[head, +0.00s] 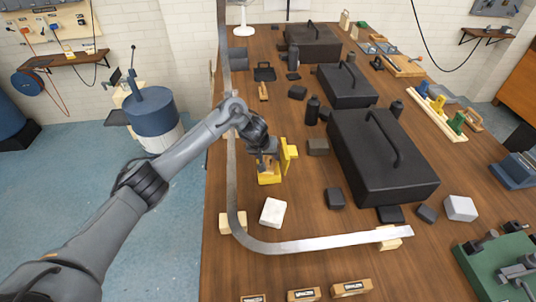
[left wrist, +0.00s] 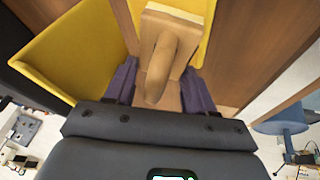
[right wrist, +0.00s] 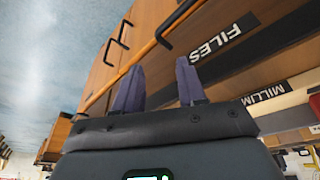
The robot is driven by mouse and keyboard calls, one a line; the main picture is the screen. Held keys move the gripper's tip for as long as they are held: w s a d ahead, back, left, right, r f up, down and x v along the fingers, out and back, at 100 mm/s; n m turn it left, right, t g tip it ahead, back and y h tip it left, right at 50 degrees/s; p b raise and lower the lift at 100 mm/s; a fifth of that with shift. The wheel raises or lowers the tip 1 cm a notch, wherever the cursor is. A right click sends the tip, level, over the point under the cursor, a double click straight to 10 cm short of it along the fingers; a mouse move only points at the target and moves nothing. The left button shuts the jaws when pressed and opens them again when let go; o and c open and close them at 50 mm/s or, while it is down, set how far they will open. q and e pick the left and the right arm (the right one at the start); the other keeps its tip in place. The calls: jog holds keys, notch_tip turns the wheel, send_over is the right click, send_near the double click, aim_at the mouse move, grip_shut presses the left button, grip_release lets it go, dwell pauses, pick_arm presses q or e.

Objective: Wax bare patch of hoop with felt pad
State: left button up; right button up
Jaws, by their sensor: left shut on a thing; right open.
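The felt pad shows in the left wrist view as a wooden block with a curved handle (left wrist: 163,65). It has a thin pale layer at its far edge. My left gripper (left wrist: 160,92) is shut on it, with a finger on each side. The pad is at a yellow holder (head: 269,177), which also shows in the left wrist view (left wrist: 75,50). The hoop (head: 300,244) is a long bent strip; its lower stretch looks paler, but I cannot tell where the bare patch is. My right gripper (right wrist: 158,85) is open and empty, away from the hoop.
Wooden blocks (head: 391,243) (head: 228,226) sit under the hoop. A white block (head: 273,212) lies inside its bend. Large black cases (head: 384,160) stand to the right. Labelled drawers (right wrist: 225,45) are close ahead of my right gripper. Bare tabletop (head: 300,195) lies between hoop and cases.

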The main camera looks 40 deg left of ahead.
pick_arm(q)
jog(key=shift+f, duration=0.15)
dwell(0.5)
jog(key=shift+p, duration=0.35)
dwell(0.8)
jog(key=shift+s+r+p, duration=0.1)
jog(key=shift+r+p, duration=0.6)
jog(key=shift+p, duration=0.25)
notch_tip(320, 180, up, 6)
jog(key=p, duration=0.8)
jog(key=shift+f, duration=0.1)
